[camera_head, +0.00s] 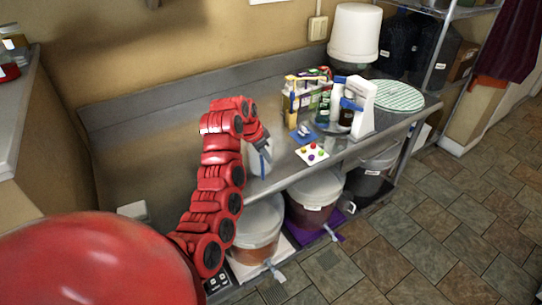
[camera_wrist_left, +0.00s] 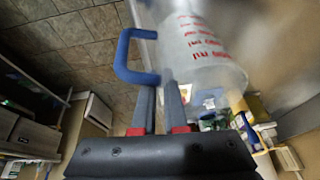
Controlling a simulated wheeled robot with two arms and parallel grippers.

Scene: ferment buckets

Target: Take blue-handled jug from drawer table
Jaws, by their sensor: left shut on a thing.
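The blue-handled jug (camera_head: 256,161) is a clear jug near the front edge of the steel table in the head view, partly hidden behind my left arm. In the left wrist view the jug (camera_wrist_left: 208,65) shows red printed markings and a blue handle (camera_wrist_left: 124,52). My left gripper (camera_head: 263,144) is at the jug, reaching down from above. In the wrist view its two fingers (camera_wrist_left: 160,100) are shut on the jug at the lower end of the handle. I cannot tell whether the jug touches the table. My right gripper is not in view.
A white multicoloured-dot card (camera_head: 312,155), a blue mat (camera_head: 303,134), bottles and a white stand (camera_head: 361,108) are right of the jug. A white bucket (camera_head: 355,36) stands behind. Fermenting buckets (camera_head: 259,226) sit below the table. The table's left part (camera_head: 150,155) is clear.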

